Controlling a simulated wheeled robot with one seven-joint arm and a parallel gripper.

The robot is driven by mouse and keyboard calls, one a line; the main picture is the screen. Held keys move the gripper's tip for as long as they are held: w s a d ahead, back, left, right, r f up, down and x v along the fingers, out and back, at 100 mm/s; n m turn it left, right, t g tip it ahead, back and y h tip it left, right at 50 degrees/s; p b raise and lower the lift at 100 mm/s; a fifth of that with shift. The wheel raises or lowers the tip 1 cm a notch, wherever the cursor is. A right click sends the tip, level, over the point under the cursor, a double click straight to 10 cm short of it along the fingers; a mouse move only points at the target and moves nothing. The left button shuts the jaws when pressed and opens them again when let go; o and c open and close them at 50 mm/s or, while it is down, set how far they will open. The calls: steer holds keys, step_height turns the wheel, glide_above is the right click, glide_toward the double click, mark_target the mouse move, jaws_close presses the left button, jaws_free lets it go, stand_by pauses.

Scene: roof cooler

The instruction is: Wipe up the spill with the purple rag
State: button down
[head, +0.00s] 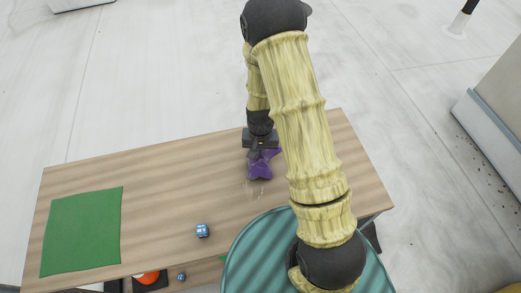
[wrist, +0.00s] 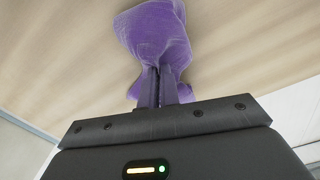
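The purple rag (head: 260,168) is bunched up at the right part of the wooden table in the head view. In the wrist view the rag (wrist: 158,35) bulges around and beyond the fingertips. My gripper (head: 261,152) points down at the table with its fingers closed together on the rag; the fingers also show in the wrist view (wrist: 158,84). The rag is at or just above the tabletop; I cannot tell if it touches. A faint pale wet patch, the spill (head: 254,190), shows on the wood just in front of the rag.
An orange item (head: 146,278) and another small blue cube (head: 181,276) show below the front edge. The table's middle is clear.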

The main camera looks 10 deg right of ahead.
mark_target(261, 162)
steer(key=shift+f+b, duration=0.3)
steer(key=shift+f, duration=0.45)
steer(key=shift+r, duration=0.1)
steer(key=c, duration=0.6)
jaws_free()
steer(key=shift+w, duration=0.1)
steer(key=shift+f, duration=0.45)
steer(key=shift+f+b, duration=0.65)
steer(key=shift+b, duration=0.05)
jaws_close()
